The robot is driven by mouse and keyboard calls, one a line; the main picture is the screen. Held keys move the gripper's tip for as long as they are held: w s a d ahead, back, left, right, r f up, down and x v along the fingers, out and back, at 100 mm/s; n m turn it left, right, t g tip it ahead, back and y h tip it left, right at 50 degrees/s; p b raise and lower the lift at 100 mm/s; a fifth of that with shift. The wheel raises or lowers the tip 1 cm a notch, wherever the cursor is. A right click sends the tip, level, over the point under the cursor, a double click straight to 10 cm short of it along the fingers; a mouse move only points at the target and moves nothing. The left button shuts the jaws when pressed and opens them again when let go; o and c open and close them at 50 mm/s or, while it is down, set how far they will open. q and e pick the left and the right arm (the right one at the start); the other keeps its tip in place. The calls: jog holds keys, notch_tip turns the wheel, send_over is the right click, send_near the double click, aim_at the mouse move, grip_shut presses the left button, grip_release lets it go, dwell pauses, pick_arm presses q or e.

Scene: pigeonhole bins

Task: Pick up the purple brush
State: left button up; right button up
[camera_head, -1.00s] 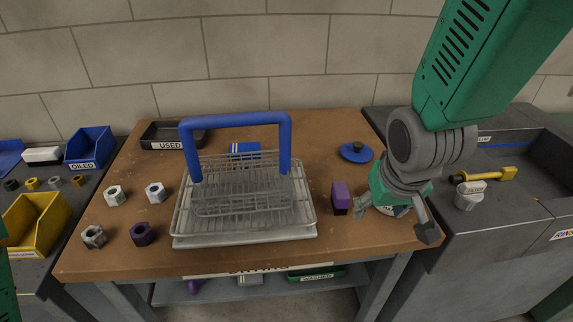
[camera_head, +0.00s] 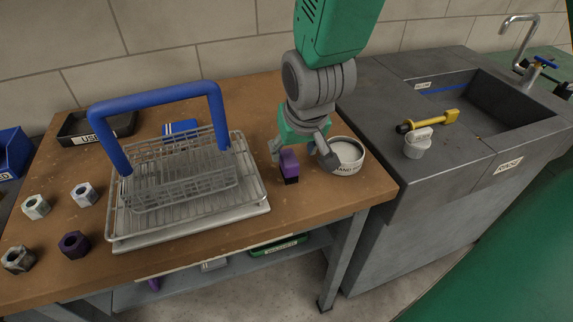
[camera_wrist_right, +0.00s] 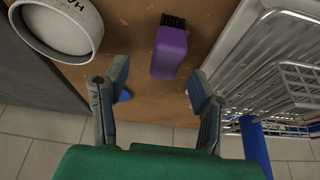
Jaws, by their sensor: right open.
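The purple brush (camera_head: 289,160) stands on the wooden table, right of the wire basket, its dark bristles at the lower end. It also shows in the right wrist view (camera_wrist_right: 169,50), beyond the fingertips and between their lines. My right gripper (camera_head: 301,158) is open above and around the brush in the head view, with one finger on each side. In the right wrist view the open gripper (camera_wrist_right: 153,90) has nothing between its fingertips, and a gap to the brush shows. My left gripper is out of view.
A wire basket (camera_head: 180,175) with a blue handle stands on a tray (camera_head: 240,210) left of the brush. A round white tub (camera_head: 348,157) is close on the right. A sink counter (camera_head: 440,150) holds a yellow-handled tool (camera_head: 430,118). Several nuts lie at the left.

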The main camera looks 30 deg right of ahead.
aim_at(291, 158)
jog(key=x, duration=0.4)
jog(key=shift+f+b, duration=0.15)
jog(key=shift+b, duration=0.2)
jog(key=shift+w+a+f, duration=0.15)
jog(key=shift+a, duration=0.45)
jog(key=shift+a+r, duration=0.15)
jog(key=shift+r, duration=0.05)
jog(key=shift+c, duration=1.2)
jog(key=c, duration=0.7)
jog(key=shift+d, duration=0.3)
grip_shut()
jog(key=shift+s+d+f, duration=0.1)
jog(key=shift+s+d, duration=0.1)
jog(key=shift+d, duration=0.1)
jog(key=r, duration=0.3)
jog(key=r+p, duration=0.1)
jog(key=r, duration=0.2)
jog(key=r+p, duration=0.1)
jog(key=r, duration=0.2)
jog(key=shift+w+a+r, duration=0.15)
jog(key=shift+a+r, duration=0.1)
jog(key=shift+r, duration=0.15)
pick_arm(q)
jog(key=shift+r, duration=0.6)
pick_arm(e)
jog(key=shift+d+r, duration=0.1)
